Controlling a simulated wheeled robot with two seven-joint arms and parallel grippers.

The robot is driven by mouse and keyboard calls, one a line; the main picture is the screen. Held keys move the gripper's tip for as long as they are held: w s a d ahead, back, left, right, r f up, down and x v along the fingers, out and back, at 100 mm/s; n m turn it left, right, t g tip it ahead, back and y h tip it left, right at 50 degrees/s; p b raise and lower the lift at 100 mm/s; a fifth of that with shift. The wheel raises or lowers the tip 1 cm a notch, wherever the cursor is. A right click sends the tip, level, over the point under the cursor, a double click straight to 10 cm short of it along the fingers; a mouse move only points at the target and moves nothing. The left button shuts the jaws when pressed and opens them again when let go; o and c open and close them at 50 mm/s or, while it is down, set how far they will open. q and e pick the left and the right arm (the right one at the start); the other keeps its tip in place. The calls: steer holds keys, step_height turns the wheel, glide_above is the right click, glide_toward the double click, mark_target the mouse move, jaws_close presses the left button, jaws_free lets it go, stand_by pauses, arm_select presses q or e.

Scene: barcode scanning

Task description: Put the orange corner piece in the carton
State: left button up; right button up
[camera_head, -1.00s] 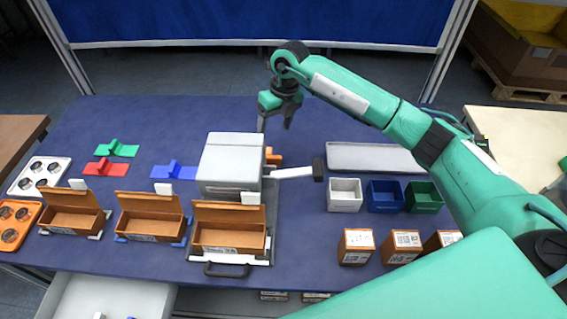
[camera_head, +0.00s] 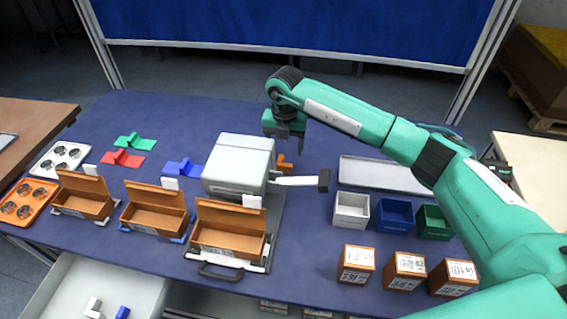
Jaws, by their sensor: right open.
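The orange corner piece (camera_head: 284,163) lies on the blue table just behind and right of the grey box-shaped device, which partly hides it. My right gripper (camera_head: 287,146) points down above and behind the piece, open, with nothing seen between its fingers. Whether the fingers reach around the piece cannot be told. Three brown open cartons stand along the front left: a left one (camera_head: 85,205), a middle one (camera_head: 153,221) and a right one (camera_head: 228,243) in front of the device. Their lids are raised. My left gripper is not in view.
The grey device (camera_head: 238,165) has a handle (camera_head: 300,181) sticking out right. Green (camera_head: 135,142), red (camera_head: 122,158) and blue (camera_head: 183,168) pieces lie left. White (camera_head: 351,210), blue (camera_head: 393,217) and green (camera_head: 433,222) bins and a grey tray (camera_head: 385,175) stand right, closed boxes (camera_head: 357,264) in front.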

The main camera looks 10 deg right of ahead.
mark_target(285, 164)
steer(key=shift+f, duration=0.75)
steer(key=f+p, duration=0.2)
steer(key=f, duration=0.2)
steer(key=shift+s, duration=0.2)
steer(key=shift+f, duration=0.65)
steer(key=c, duration=1.1)
steer(key=shift+r, duration=0.1)
